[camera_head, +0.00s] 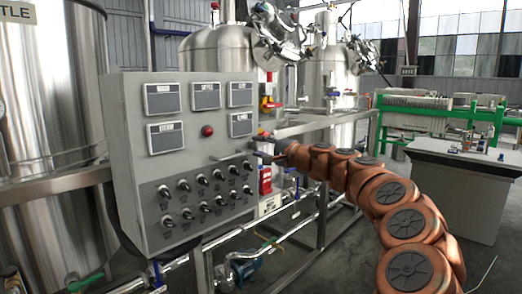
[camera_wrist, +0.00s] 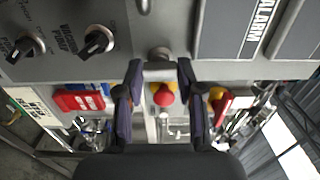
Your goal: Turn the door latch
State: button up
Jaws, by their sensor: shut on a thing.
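The door latch (camera_wrist: 160,72) is a small grey metal piece at the edge of the control cabinet's door. In the head view my gripper (camera_head: 268,150) is at the right edge of the grey control cabinet (camera_head: 125,130), about mid-height. There the gripper and arm largely hide the latch. The cabinet door looks closed.
Steel tanks (camera_head: 215,50) and pipes stand behind. Floor shows between bench and cabinet.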

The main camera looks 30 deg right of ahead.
jog(key=o, duration=1.2)
jog(key=shift+c, duration=0.2)
jog(key=v, duration=1.2)
